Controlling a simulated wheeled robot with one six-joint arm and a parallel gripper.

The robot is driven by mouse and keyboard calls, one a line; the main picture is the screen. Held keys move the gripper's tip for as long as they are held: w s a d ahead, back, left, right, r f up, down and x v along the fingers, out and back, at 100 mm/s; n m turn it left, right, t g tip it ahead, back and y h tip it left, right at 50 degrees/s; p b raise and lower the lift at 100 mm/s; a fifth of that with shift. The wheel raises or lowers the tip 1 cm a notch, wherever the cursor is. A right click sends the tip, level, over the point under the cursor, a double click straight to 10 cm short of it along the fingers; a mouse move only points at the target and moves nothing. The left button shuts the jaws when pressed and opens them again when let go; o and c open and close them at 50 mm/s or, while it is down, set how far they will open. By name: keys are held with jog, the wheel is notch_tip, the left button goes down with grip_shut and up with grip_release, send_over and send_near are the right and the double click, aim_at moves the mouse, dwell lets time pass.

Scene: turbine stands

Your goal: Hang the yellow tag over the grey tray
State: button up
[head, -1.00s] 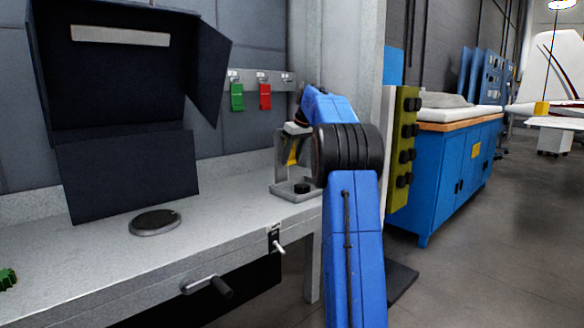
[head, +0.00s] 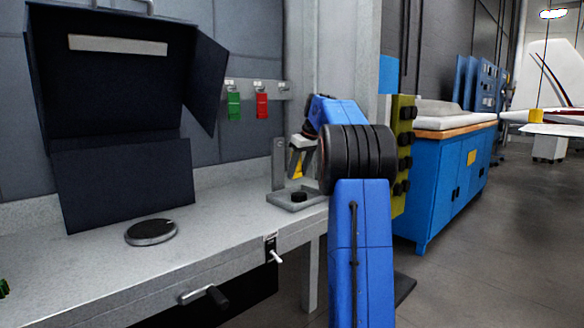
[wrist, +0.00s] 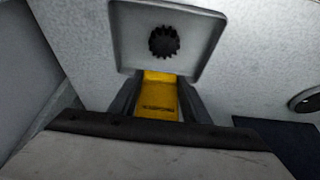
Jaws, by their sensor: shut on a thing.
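The yellow tag (wrist: 158,98) is between the two dark fingers of my gripper (wrist: 160,82) in the wrist view. In the head view, the tag (head: 298,169) shows as a small yellow patch under my gripper (head: 298,160), partly hidden by my arm. The grey tray (head: 282,203) stands on the bench with a grey upright at its left rear. A black knob-like part sits in it. In the wrist view, the tray (wrist: 200,42) lies beyond the tag's far end, with the toothed black part near its middle. The tag appears above the tray; the exact gap is unclear.
A green tag (head: 234,105) and a red tag (head: 262,105) hang from a wall rail. A dark open box (head: 115,110) stands at the left. A round dark disc (head: 151,232) lies on the grey bench (head: 95,275). Bench space between disc and tray is clear.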

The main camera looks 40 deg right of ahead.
jog(key=shift+s+f, duration=0.1)
jog(key=shift+s, duration=0.1)
jog(key=shift+w+a, duration=0.15)
jog(key=shift+w, duration=2.1)
jog(key=shift+w, duration=0.65)
jog(key=o, duration=1.7)
jog(key=shift+o, duration=0.2)
jog(key=v, duration=0.7)
